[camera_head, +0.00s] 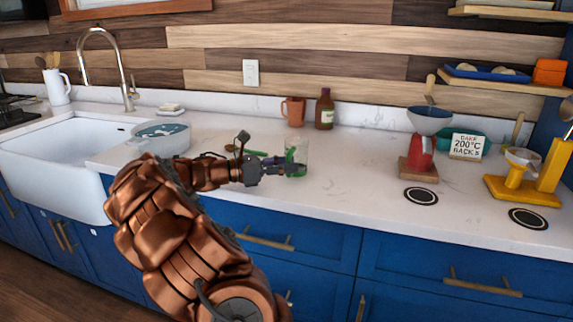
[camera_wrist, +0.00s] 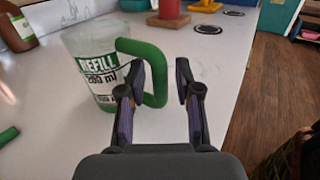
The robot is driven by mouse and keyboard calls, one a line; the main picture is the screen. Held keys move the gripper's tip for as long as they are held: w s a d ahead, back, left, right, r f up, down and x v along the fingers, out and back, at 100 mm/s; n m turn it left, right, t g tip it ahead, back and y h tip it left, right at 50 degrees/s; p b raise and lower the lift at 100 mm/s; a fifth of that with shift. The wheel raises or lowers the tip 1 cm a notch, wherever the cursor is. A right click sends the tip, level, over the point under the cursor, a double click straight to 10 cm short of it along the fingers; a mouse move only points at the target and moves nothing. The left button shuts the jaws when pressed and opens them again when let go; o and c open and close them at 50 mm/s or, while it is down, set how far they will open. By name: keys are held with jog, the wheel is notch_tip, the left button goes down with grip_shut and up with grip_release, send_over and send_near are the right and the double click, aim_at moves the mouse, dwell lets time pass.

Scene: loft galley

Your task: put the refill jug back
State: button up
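The refill jug (camera_head: 301,150) stands upright on the white counter near its front edge. It is clear, with a green band and a label reading "REFILL 200 ml" in the wrist view (camera_wrist: 97,72). Its green handle (camera_wrist: 157,75) points toward my gripper (camera_wrist: 160,82). My gripper is open; its two fingers are apart, one on either side of the handle's upright part. I cannot tell whether either finger touches it. In the head view, my gripper (camera_head: 292,168) partly covers the jug's lower part.
Two round black pads (camera_head: 421,196) (camera_head: 528,218) lie on the counter at right. A red grinder (camera_head: 420,150) and a yellow stand (camera_head: 522,190) are behind them. A brown mug (camera_head: 293,111) and bottle (camera_head: 325,109) stand at the back.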

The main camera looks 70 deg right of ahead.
jog(key=shift+o, duration=0.2)
jog(key=shift+r, duration=0.2)
jog(key=v, duration=1.2)
